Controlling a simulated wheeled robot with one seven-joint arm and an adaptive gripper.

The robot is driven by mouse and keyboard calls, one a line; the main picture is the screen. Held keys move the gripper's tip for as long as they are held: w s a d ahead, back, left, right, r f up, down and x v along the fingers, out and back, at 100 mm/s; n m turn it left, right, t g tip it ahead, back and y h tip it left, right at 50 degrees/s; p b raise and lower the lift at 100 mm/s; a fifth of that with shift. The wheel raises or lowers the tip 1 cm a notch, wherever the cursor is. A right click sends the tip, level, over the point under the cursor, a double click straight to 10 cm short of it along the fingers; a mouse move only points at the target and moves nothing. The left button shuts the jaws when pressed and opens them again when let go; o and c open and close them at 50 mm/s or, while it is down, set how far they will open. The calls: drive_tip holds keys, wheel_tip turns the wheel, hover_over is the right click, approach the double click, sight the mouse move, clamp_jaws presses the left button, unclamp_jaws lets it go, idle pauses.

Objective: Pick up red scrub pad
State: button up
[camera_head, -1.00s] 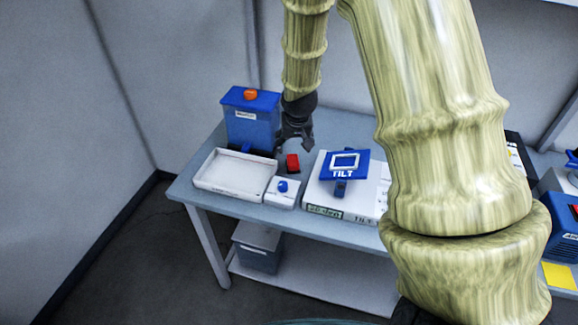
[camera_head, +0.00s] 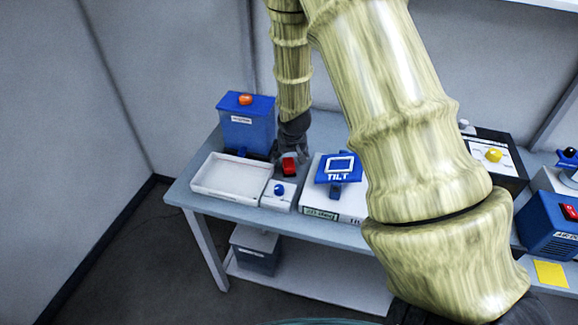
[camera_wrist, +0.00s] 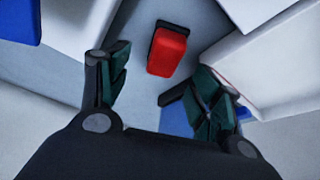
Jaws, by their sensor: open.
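The red scrub pad (camera_head: 289,167) lies on the grey table, between the white tray and the TILT box. In the wrist view the red pad (camera_wrist: 168,50) has a dark edge along one side and sits just beyond the fingertips, roughly centred between them. My gripper (camera_head: 290,153) hangs pointing down at the pad and overlaps it in the head view. In the wrist view my gripper (camera_wrist: 150,80) is open, its fingers apart and nothing between them. I cannot tell the exact height gap between fingertips and pad.
A white tray (camera_head: 198,187) and a small white box with a blue knob (camera_head: 280,189) are close by. A blue container (camera_head: 246,131) with an orange knob stands behind. A white box with a blue TILT display (camera_head: 338,168) is right of the pad. The surrounding gaps are narrow.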

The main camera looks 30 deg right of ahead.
sight(289, 162)
drive_tip(key=shift+a+p+x, duration=0.2)
drive_tip(key=shift+p+x, duration=0.6)
drive_tip(key=shift+x, duration=1.55)
drive_tip(key=shift+s+f, duration=0.1)
drive_tip(key=shift+s, duration=0.05)
drive_tip(key=c, duration=1.2)
drive_tip(key=shift+r+b, duration=1.4)
drive_tip(key=shift+r, duration=3.6)
